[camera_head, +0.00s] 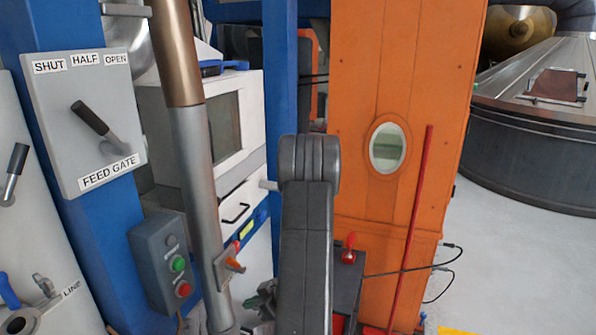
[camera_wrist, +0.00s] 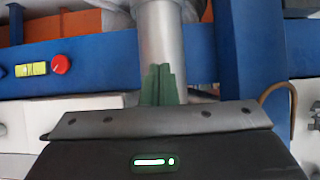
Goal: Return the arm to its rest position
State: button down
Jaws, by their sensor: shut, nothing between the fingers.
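My gripper (camera_wrist: 158,72) shows in the wrist view as green fingers side by side, closed together with nothing between them. Behind the fingers stands a grey upright pipe (camera_wrist: 163,35); I cannot tell how far off it is. In the head view my dark grey arm rises at the lower middle and hides part of what is behind it. My gripper cannot be made out clearly there.
In the head view, a grey and brown pipe (camera_head: 198,160) stands left of my arm. A feed gate panel with a lever (camera_head: 92,120) and a button box (camera_head: 160,262) are further left. An orange casing (camera_head: 385,210) with a red rod (camera_head: 410,225) stands right. Grey floor (camera_head: 520,260) is open at far right.

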jog(key=v, duration=1)
jog(key=shift+r, duration=0.35)
jog(key=shift+w, duration=0.1)
